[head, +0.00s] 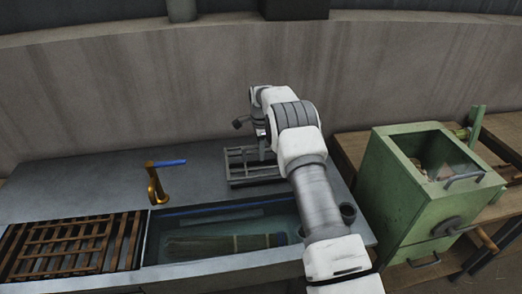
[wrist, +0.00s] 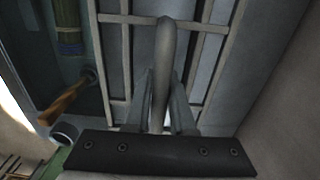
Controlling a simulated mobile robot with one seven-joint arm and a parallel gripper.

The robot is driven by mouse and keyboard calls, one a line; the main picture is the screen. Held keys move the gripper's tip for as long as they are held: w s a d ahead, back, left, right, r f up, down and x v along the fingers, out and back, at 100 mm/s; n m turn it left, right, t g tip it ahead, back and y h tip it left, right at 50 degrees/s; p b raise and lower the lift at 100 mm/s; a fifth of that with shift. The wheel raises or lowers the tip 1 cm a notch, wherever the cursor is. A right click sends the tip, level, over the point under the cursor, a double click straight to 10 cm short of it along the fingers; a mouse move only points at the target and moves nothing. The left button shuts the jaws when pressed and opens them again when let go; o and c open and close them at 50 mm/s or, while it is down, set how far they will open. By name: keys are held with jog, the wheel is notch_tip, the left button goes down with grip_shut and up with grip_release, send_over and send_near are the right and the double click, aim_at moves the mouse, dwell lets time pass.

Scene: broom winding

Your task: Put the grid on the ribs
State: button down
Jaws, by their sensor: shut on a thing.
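A grey metal grid (head: 237,168) is at the back of the counter, right of the middle, below the end of my arm. In the wrist view the grid (wrist: 112,60) fills the middle, with long rails and crossbars and a rounded upright handle (wrist: 164,40). My gripper (wrist: 160,95) is shut on this handle, one finger on each side. In the head view my gripper (head: 262,138) is partly hidden by my wrist. I cannot tell whether the grid touches the counter. Brown slatted ribs (head: 128,245), with brown crossbars over part of them, lie at the front left.
A water-filled basin (head: 150,240) holding a broom (head: 215,244) lies between the brown slats and my arm. A brass tap (head: 155,185) with a blue lever stands behind it. A green machine (head: 400,200) stands at the right. The back left of the counter is clear.

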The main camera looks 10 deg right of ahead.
jog(key=shift+w+f+b, duration=0.1)
jog(key=shift+f+b, duration=1.4)
jog(key=shift+f, duration=0.85)
jog(key=c, duration=0.7)
grip_release()
jog(key=shift+f, duration=0.15)
notch_tip(320, 180, up, 17)
jog(key=shift+r+p, duration=0.2)
jog(key=shift+p, duration=0.25)
notch_tip(320, 180, up, 7)
jog(key=p, duration=0.8)
jog(key=shift+r, duration=0.1)
